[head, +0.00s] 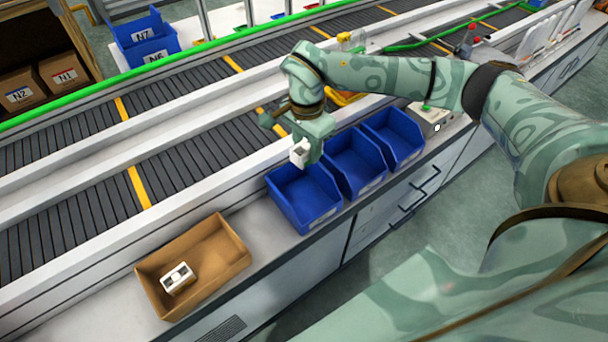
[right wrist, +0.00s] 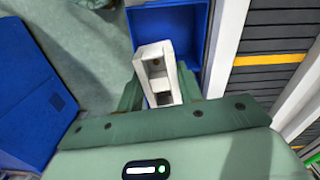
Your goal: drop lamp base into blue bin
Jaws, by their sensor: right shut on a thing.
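My right gripper (head: 304,160) is shut on a white lamp base (head: 299,153), above the back part of the leftmost blue bin (head: 312,216) in the head view. In the right wrist view the lamp base (right wrist: 156,72) sits between the fingers of my right gripper (right wrist: 160,88), with its hollow side facing the camera. A blue bin (right wrist: 200,28) lies behind it there. Two more blue bins, a middle one (head: 368,186) and a right one (head: 407,153), stand in the same row. My left gripper is not in view.
A brown open box (head: 225,232) on the white counter holds another white part (head: 177,279). A roller conveyor (head: 195,142) with white rails runs behind the bins. Counter between box and bins is clear.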

